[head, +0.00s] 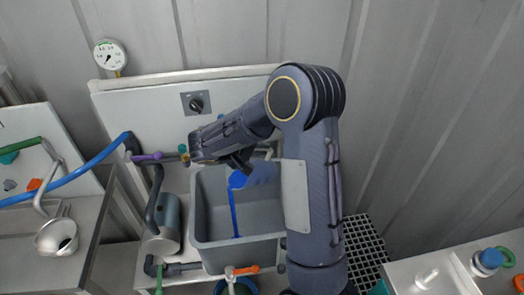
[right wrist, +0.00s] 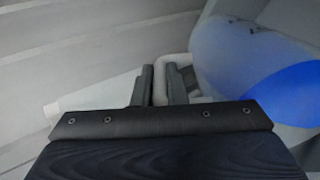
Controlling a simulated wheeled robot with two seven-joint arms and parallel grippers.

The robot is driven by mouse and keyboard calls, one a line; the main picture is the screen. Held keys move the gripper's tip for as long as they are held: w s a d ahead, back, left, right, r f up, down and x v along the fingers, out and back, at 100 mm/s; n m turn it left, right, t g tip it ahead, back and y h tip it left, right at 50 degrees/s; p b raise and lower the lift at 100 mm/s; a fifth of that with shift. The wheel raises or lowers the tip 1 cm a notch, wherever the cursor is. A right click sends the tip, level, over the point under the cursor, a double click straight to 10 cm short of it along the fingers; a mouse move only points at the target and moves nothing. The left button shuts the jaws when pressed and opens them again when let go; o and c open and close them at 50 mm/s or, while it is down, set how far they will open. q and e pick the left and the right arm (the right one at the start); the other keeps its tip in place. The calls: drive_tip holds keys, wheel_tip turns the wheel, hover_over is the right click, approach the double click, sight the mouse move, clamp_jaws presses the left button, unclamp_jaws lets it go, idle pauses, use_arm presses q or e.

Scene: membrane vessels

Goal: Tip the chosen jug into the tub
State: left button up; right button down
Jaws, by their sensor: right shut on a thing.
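A grey tub (head: 215,255) stands open on the bench in the head view. My right gripper (head: 242,163) is above it, shut on the handle of a pale, see-through jug (head: 264,172). The jug is tilted, with blue liquid (head: 238,180) at its mouth. A thin blue stream (head: 234,214) runs from it down into the tub. In the right wrist view the fingers (right wrist: 160,85) close on the pale handle, and the jug (right wrist: 222,45) holds blue liquid at the right. My right arm hides part of the tub's right side. My left gripper is not in view.
A grey cylinder (head: 163,226) and pipes stand left of the tub. A pipe with an orange handle (head: 242,270) runs in front. A panel with a black knob (head: 196,104) is behind. A sink bench (head: 57,236) is far left, and a black grating (head: 362,250) is right.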

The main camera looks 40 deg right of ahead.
drive_tip(key=shift+a+h+b, duration=0.45)
drive_tip(key=shift+h+b, duration=0.15)
drive_tip(key=shift+b, duration=0.3)
drive_tip(key=shift+a+f+h+b, duration=0.3)
drive_tip(key=shift+a+h+b, duration=0.2)
drive_tip(key=shift+b, duration=0.6)
drive_tip(key=shift+a+h+b, duration=0.35)
drive_tip(key=shift+h+b, duration=0.15)
drive_tip(key=shift+b, duration=0.25)
drive_tip(key=shift+a, duration=0.1)
